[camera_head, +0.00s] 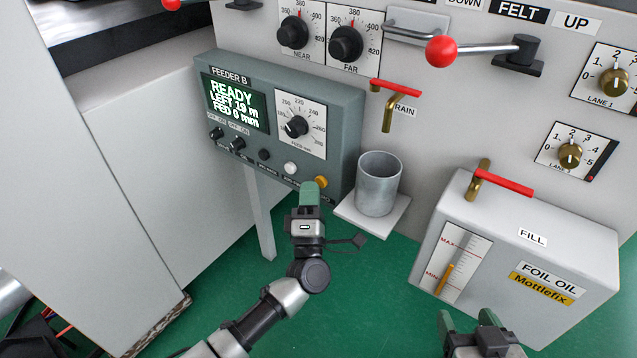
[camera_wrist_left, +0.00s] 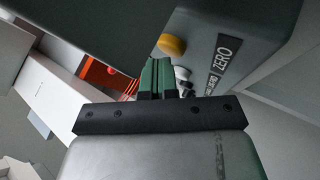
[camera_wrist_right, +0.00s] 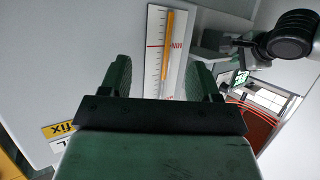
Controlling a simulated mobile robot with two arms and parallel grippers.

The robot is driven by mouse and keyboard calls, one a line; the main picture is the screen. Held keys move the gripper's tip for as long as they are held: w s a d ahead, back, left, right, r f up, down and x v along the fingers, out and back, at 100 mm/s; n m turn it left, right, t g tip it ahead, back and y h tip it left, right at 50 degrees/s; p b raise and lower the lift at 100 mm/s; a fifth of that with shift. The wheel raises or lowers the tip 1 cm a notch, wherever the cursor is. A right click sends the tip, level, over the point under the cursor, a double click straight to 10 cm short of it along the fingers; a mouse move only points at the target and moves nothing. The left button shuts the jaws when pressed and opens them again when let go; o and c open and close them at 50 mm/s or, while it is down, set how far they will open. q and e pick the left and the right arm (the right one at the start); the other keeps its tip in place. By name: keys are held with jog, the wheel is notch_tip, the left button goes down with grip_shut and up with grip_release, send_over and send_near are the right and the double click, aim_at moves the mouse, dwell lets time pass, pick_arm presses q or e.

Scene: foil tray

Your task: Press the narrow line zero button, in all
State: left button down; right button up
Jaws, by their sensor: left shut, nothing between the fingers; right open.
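The yellow button (camera_head: 321,182) is at the lower right of the grey-green FEEDER B box (camera_head: 344,110). In the left wrist view the yellow button (camera_wrist_left: 172,44) sits beside a ZERO label (camera_wrist_left: 226,52). My left gripper (camera_head: 309,187) is shut and empty, its green fingertips close to the yellow button; I cannot tell if they touch it. In the left wrist view the tips (camera_wrist_left: 157,62) lie just left of and below the button. The display (camera_head: 236,103) reads READY, LEFT 19 m, FED 0 mm. My right gripper (camera_head: 467,317) is open and empty, before the foil oil tank.
A white button (camera_head: 290,168) and several dark knobs lie left along the feeder's lower edge. A grey cup (camera_head: 379,185) stands on a small shelf just right. The foil oil tank (camera_head: 570,255) with its red-handled tap (camera_head: 502,181) is further right. Green floor (camera_head: 340,300) lies open below.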

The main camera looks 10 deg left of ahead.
pick_arm(q)
jog(key=shift+s+a+p, duration=0.3)
jog(key=shift+s, duration=0.4)
pick_arm(e)
jog(key=shift+s+d+f+g+h, duration=0.2)
jog(key=shift+s+f+g, duration=0.25)
jog(key=shift+f+g, duration=0.1)
jog(key=shift+s+d+f+g+h, duration=0.2)
jog(key=shift+s+f+g, duration=0.2)
jog(key=shift+f+g, duration=0.1)
pick_arm(q)
jog(key=shift+s, duration=0.1)
jog(key=s, duration=0.1)
jog(key=s+a+p, duration=0.1)
jog(key=s, duration=0.1)
jog(key=s+a+p, duration=0.1)
jog(key=shift+s, duration=0.25)
pick_arm(e)
jog(key=s+d+f+g+h, duration=0.1)
jog(key=s+d+f+g, duration=0.1)
jog(key=s+g, duration=0.3)
jog(key=shift+s+d+f, duration=0.15)
jog(key=shift+s+f, duration=0.35)
jog(key=shift+f, duration=0.3)
